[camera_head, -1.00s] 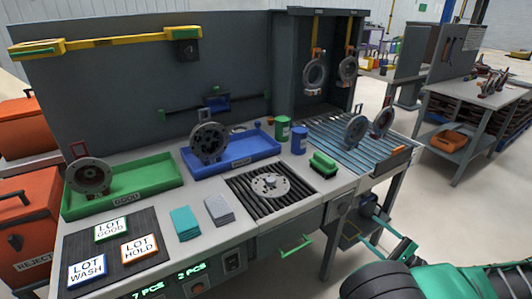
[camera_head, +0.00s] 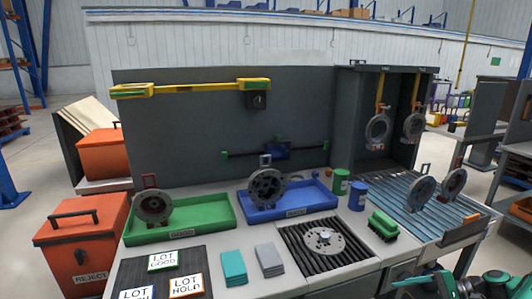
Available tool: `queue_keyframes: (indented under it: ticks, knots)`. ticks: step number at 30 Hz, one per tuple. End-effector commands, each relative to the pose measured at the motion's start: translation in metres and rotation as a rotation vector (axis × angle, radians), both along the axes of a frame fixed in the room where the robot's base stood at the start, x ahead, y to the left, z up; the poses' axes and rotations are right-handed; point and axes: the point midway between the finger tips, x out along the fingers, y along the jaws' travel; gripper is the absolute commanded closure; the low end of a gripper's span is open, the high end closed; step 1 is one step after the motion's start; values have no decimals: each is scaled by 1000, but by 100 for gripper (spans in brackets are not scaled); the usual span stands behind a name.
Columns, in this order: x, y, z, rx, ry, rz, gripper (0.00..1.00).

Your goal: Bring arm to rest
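Green and black parts of my arm show at the bottom right edge, in front of the bench. What looks like my gripper (camera_head: 415,284) is low there, partly cut off by the frame edge. Its fingers are too small and cropped to show whether they are open or shut. No held thing is visible. The arm is apart from the parts on the bench top, as far as this view shows.
The workbench carries a green tray (camera_head: 222,229) and a blue tray (camera_head: 328,204) with grey ring parts, a round part (camera_head: 324,241) on a black grate, a green brush (camera_head: 383,225) and a blue roller conveyor (camera_head: 445,226). Two rings hang on hooks. A red reject bin (camera_head: 82,250) stands left.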

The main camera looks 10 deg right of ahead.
Motion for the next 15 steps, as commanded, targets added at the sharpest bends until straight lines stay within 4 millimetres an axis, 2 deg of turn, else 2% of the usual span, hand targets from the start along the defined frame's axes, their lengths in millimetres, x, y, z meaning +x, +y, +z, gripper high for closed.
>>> queue_keyframes:
  ticks: [15]
  knots:
    - [-13, 47, 83, -412, 216, 346, 38]
